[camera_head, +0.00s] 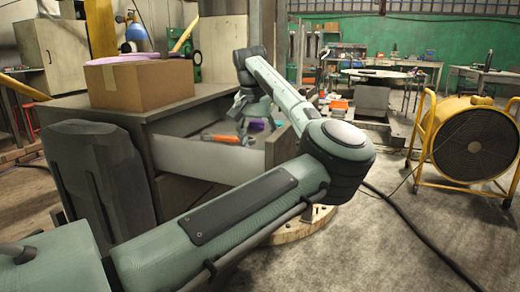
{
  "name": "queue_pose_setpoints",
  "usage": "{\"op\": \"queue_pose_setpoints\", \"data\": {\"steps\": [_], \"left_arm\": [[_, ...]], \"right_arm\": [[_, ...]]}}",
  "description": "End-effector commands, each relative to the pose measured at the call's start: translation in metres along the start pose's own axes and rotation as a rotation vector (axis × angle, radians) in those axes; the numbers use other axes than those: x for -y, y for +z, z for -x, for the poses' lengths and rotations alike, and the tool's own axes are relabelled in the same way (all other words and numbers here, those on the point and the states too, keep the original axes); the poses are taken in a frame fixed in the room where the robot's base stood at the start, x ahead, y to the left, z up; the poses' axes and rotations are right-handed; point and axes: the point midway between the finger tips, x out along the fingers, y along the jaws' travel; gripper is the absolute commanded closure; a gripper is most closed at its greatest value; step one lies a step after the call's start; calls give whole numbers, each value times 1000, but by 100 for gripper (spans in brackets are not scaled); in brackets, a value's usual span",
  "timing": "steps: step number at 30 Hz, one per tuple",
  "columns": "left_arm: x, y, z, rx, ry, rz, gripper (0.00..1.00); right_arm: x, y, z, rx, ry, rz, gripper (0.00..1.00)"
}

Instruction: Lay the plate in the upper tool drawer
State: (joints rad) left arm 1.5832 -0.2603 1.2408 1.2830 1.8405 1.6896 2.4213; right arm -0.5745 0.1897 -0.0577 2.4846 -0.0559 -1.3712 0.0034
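A flat pink-purple plate (128,60) lies on top of a cardboard box (140,87), which stands on the grey tool cabinet (190,101). The upper drawer (205,164) is pulled open, with its pale side toward me. An orange-and-grey tool (222,138) and a small purple thing (257,126) show in it. My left arm comes in from the lower left, bends at the right and reaches back over the drawer. My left gripper (240,108) hangs above the drawer, apart from the plate. Its fingers are too small and dark to read. My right gripper is out of view.
A yellow-framed fan (470,140) stands on the floor at the right, with a dark cable (410,228) running across the floor. A round wooden piece (305,224) lies below my elbow. Workbenches stand at the back. The floor at the lower right is mostly clear.

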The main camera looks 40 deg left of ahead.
Motion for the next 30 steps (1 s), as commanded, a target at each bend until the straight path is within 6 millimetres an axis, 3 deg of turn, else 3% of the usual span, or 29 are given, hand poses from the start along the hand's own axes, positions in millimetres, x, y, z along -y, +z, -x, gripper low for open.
{"op": "queue_pose_setpoints", "data": {"steps": [9, 15, 30], "left_arm": [[0, -1, 70, -3, 0, 0, 37], [0, 0, 100, -1, 0, 0, 37], [0, 0, 109, 0, 0, 0, 37]], "right_arm": [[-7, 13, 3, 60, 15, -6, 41], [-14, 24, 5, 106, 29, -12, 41], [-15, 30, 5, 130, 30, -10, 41]]}}
